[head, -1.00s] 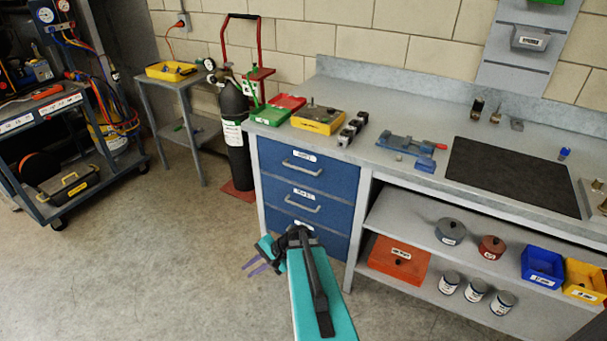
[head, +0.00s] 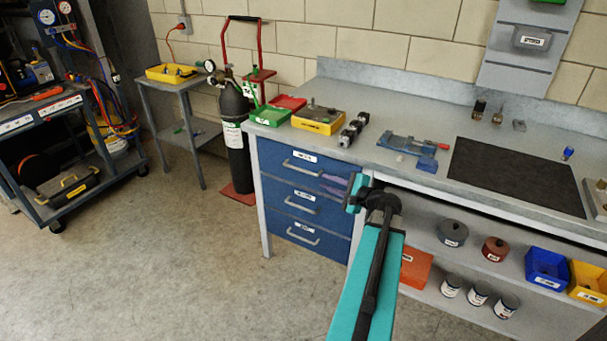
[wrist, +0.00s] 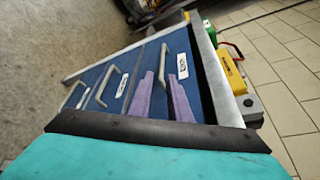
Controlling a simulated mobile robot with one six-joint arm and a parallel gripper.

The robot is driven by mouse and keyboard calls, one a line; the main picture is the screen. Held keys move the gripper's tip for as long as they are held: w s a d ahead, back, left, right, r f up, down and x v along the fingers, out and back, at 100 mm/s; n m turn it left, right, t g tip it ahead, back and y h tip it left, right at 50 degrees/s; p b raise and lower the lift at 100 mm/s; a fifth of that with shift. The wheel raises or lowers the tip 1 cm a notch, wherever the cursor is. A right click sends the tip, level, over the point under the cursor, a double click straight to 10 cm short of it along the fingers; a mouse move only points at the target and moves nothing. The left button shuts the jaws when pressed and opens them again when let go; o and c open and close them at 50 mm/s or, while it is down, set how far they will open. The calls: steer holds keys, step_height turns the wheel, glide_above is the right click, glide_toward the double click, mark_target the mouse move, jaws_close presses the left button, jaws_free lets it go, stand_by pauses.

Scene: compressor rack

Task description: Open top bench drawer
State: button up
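The top drawer (head: 270,157) of the blue bench unit is shut, flush with the drawers below it. Its grey bar handle (head: 300,168) sits under a white label. My gripper (head: 330,183) is in front of the right part of the drawers, beside the handle's right end in the head view. In the wrist view my two purple fingers (wrist: 161,75) are spread apart, with the top drawer's handle (wrist: 163,58) showing in line with the gap between their tips. I cannot tell whether the fingers touch or surround the handle.
Two more drawers with handles (head: 303,237) lie below. The bench top (head: 400,110) holds trays, a yellow box and a blue vise (head: 412,150). A gas cylinder (head: 235,130) on a red cart stands left of the bench. The floor in front is clear.

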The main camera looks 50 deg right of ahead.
mark_target(304, 171)
steer(key=shift+s+d+r, duration=0.15)
steer(key=shift+d, duration=0.05)
stand_by(0.3)
steer(key=p+x, duration=0.1)
steer(key=x, duration=1.2)
steer(key=shift+w, duration=0.45)
